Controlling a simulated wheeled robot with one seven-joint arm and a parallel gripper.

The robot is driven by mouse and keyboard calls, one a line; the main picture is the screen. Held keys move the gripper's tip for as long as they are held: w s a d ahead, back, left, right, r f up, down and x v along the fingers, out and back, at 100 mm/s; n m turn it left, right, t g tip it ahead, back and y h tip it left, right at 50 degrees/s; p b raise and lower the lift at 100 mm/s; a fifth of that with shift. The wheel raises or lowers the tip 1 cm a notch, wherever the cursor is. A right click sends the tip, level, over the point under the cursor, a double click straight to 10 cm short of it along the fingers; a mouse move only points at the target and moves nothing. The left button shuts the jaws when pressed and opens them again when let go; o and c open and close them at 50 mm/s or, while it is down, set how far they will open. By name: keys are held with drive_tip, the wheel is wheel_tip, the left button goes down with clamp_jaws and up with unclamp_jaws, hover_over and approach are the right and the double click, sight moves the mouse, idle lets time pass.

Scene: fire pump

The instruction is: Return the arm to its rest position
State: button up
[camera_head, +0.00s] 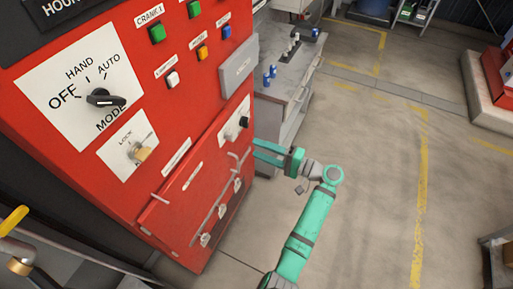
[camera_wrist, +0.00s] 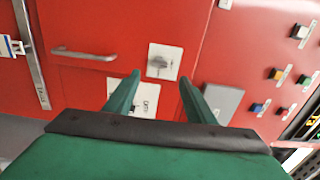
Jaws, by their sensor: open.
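My green arm (camera_head: 308,232) reaches up from the bottom of the head view and bends at an elbow beside the red cabinet. The fingers point at the red cabinet front (camera_wrist: 120,20). A grey rotary switch on a white plate (camera_wrist: 164,62) shows between and beyond the fingertips. I cannot tell the exact gap to the panel.
The red control cabinet (camera_head: 95,60) fills the left, with a mode knob (camera_head: 105,98) and several coloured buttons. A grey workbench (camera_head: 285,75) with small blue items stands behind it. Open floor (camera_head: 375,170) with yellow lines lies to the right. A yellow-handled valve (camera_head: 14,222) is at lower left.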

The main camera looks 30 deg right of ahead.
idle(0.4)
drive_tip(key=s+a+f+m+g+h, duration=0.1)
drive_tip(key=s+a+f+h, duration=0.25)
drive_tip(key=f, duration=0.55)
drive_tip(key=s+a+f+m+g+h, duration=0.1)
drive_tip(key=s+a+f+h, duration=0.1)
drive_tip(key=a+f, duration=0.5)
drive_tip(key=s+a+f+n+g+h, duration=0.1)
drive_tip(key=s+a+f+n+h, duration=0.2)
drive_tip(key=s+f, duration=0.7)
drive_tip(key=s+a+r+n+h, duration=0.1)
drive_tip(key=s+a+r+h, duration=0.15)
drive_tip(key=s, duration=0.35)
drive_tip(key=s+a+r+n+h, duration=0.1)
drive_tip(key=s+a+r+n, duration=0.1)
drive_tip(key=s+r, duration=0.3)
drive_tip(key=s+a+r+n+t, duration=0.2)
drive_tip(key=s+a+r+n, duration=0.1)
drive_tip(key=r, duration=0.5)
drive_tip(key=s+a+r+n+t+y, duration=0.1)
drive_tip(key=s+a+r+n+t, duration=0.1)
drive_tip(key=s+a+r, duration=0.3)
wheel_tip(320, 180, up, 4)
drive_tip(key=shift+s+a+r+n, duration=0.1)
drive_tip(key=shift+s+a+n, duration=0.1)
drive_tip(key=shift+s+n, duration=0.6)
drive_tip(key=shift+s, duration=0.2)
